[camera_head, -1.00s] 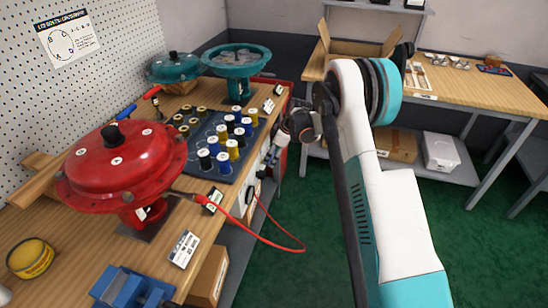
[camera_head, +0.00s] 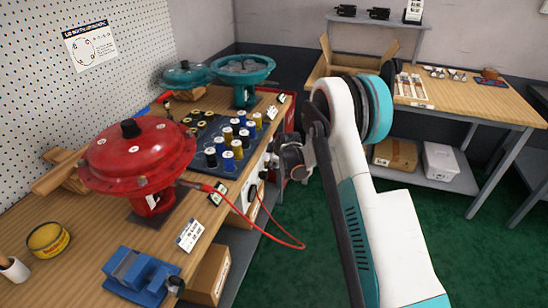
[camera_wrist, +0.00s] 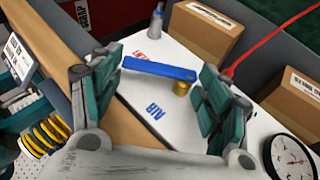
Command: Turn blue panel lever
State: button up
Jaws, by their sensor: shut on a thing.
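The blue lever (camera_wrist: 158,69) is a flat bar in the wrist view, with a brass stem (camera_wrist: 182,88) under its right end. It sits on a white panel (camera_wrist: 165,115) marked AIR in blue. My gripper (camera_wrist: 160,85) has one finger at each end of the lever and is shut on it. Whether both pads touch it is hard to see. In the head view, my gripper's wrist is beside the bench's front side, by the white panel (camera_head: 241,208); the fingers and the lever are hidden there.
A gauge (camera_wrist: 292,157) is on the panel at the lower right. A red cable (camera_head: 265,232) hangs from the red valve actuator (camera_head: 137,158) in front of the bench. Several spools stand on a dark mat (camera_head: 203,133). The green floor (camera_head: 305,270) around my arm is clear.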

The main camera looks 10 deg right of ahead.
dwell(0.4)
jog(key=o, duration=1.5)
jog(key=shift+o, duration=0.2)
